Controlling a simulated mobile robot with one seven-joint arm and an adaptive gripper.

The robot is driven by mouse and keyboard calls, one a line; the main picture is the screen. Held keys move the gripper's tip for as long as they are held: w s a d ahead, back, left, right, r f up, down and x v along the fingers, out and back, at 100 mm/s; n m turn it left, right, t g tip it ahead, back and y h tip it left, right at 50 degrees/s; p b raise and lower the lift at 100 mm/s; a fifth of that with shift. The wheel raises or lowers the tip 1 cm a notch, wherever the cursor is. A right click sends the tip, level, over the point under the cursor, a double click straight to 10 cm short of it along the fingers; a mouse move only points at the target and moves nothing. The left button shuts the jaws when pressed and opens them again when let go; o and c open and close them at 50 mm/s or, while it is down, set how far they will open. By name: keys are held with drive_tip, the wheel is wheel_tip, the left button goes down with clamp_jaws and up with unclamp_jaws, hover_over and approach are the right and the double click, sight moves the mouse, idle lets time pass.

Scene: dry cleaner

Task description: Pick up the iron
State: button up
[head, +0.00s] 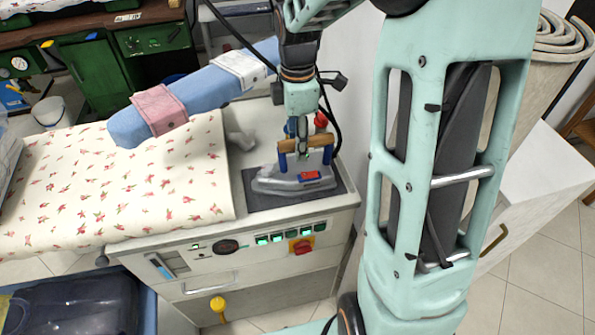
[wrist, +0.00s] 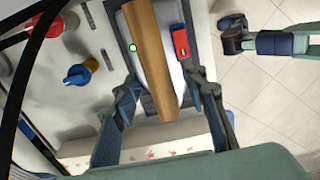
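The iron (head: 293,181) is grey with a wooden handle, blue handle posts and a red part on its side. It sits upright on a dark pad (head: 325,193) at the right end of the ironing station. My gripper (head: 299,150) points down right at the handle; its fingers partly hide the handle's middle. In the wrist view, the wooden handle (wrist: 150,60) runs between the two spread fingers of my gripper (wrist: 170,88), with gaps on both sides. The gripper is open and holds nothing. How deep the fingertips reach beside the handle is hard to tell.
The ironing station (head: 345,199) has a control panel with green switches and a red knob (head: 302,246) in front. A flowered padded cover (head: 120,190) lies left of the iron. A blue sleeve board (head: 205,92) with a pink cloth (head: 159,108) stands behind it.

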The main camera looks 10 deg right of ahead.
drive_tip(key=shift+c, duration=0.4)
clamp_jaws()
drive_tip(key=shift+w+r, duration=0.15)
drive_tip(key=shift+w, duration=0.05)
